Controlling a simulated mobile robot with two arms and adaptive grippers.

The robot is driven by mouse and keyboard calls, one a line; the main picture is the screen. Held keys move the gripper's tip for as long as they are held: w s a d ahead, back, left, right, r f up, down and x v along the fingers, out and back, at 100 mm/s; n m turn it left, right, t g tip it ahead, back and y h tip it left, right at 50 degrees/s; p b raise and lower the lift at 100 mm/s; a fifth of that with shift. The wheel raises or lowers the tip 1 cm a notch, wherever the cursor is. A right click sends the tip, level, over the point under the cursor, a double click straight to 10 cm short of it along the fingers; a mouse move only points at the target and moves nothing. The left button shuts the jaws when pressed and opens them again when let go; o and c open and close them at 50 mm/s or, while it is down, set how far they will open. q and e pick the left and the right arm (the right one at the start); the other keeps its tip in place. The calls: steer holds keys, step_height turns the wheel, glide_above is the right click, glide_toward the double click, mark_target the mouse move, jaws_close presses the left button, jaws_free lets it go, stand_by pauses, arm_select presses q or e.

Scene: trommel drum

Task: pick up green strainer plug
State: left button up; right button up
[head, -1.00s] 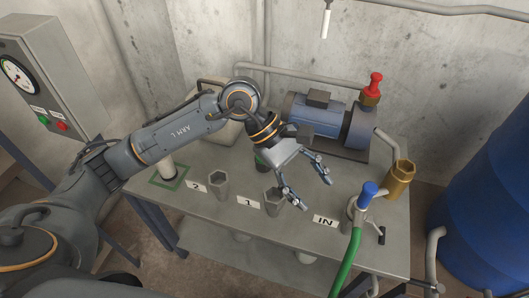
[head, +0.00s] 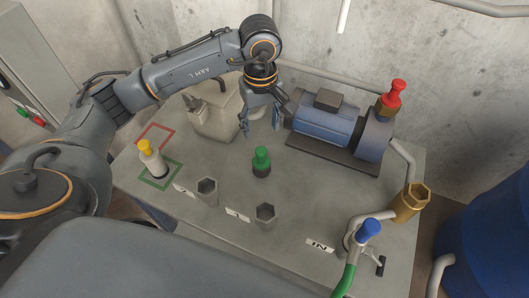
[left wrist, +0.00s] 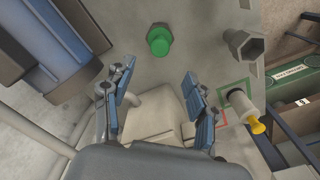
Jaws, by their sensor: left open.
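The green strainer plug (head: 262,160) stands upright on the grey bench, with a dark lower part. It also shows in the left wrist view (left wrist: 159,41), beyond the fingertips. My left gripper (head: 260,124) points down behind the plug, near the blue pump. Its two blue-padded fingers are apart and empty, as the left wrist view (left wrist: 160,72) also shows. The plug is not between the fingers, and I see no contact. My right gripper is in no view.
A blue pump (head: 325,122) stands close to the right of the gripper; a beige canister (head: 213,118) stands left. Two hex sockets (head: 207,192) (head: 265,215) are in front. A yellow-topped plug (head: 150,158) stands left, a blue-topped valve (head: 367,232) right.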

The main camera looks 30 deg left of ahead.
arm_select(q)
glide_above(261, 150)
steer(key=f, duration=0.4)
steer(key=shift+s+f+p, duration=0.3)
steer(key=shift+f, duration=0.1)
steer(key=shift+w+f, duration=0.1)
steer(key=shift+f, duration=0.25)
steer(key=shift+d+f, duration=0.1)
steer(key=shift+f, duration=0.15)
step_height(261, 150, down, 4)
steer(key=shift+w+f+p, duration=0.1)
steer(key=shift+w+p, duration=0.05)
steer(key=shift+p, duration=0.75)
steer(key=shift+f, duration=0.45)
jaws_close()
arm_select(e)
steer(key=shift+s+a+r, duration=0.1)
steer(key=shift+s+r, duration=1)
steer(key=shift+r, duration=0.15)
